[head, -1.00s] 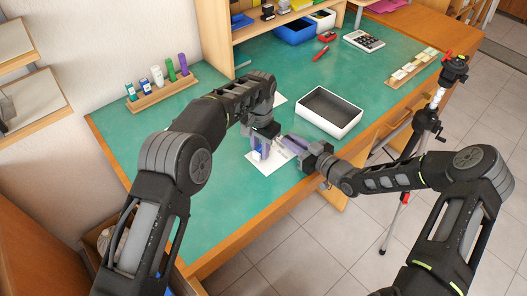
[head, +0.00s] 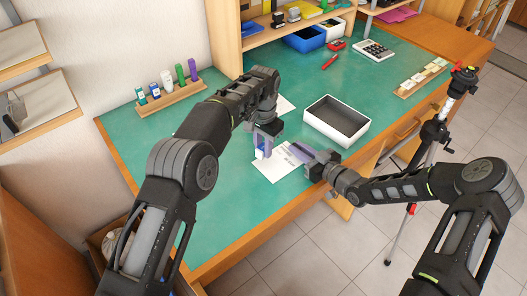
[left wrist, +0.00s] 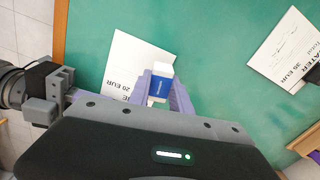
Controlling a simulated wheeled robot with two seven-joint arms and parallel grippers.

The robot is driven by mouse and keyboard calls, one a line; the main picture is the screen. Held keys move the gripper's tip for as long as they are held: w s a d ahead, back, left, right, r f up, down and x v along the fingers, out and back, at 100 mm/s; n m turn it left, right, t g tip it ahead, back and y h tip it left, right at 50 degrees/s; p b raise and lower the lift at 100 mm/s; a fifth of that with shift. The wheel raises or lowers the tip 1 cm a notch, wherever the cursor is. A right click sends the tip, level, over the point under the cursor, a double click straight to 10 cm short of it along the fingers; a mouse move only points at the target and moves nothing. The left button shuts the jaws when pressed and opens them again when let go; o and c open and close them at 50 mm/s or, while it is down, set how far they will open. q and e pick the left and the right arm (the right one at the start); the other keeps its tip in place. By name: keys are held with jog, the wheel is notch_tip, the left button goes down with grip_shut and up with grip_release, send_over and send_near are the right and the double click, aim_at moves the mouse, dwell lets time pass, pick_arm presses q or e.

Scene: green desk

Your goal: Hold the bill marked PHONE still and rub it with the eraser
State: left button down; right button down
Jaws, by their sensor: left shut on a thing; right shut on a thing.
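The near bill (head: 275,171) lies flat on the green desk. In the left wrist view this white bill (left wrist: 127,60) shows "20 EUR" and part of a heading ending in "NE"; the rest is covered. My left gripper (head: 263,148) is shut on the blue and white eraser (left wrist: 161,84), held upright at the bill's left part. I cannot tell whether the eraser touches the paper. My right gripper (head: 308,153) is shut on the bill's right edge, its purple fingers low over the paper.
A white tray (head: 358,138) with a dark inside stands behind my right gripper. A rack of stamps or bottles (head: 170,102) is at the back left. The left front desk is clear.

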pick_arm(q)
jog(key=shift+r, duration=2.2)
pick_arm(e)
jog(key=c, duration=1.3)
grip_release()
jog(key=v, duration=1.2)
pick_arm(q)
jog(key=shift+d, duration=0.1)
pick_arm(e)
jog(key=shift+f, duration=0.1)
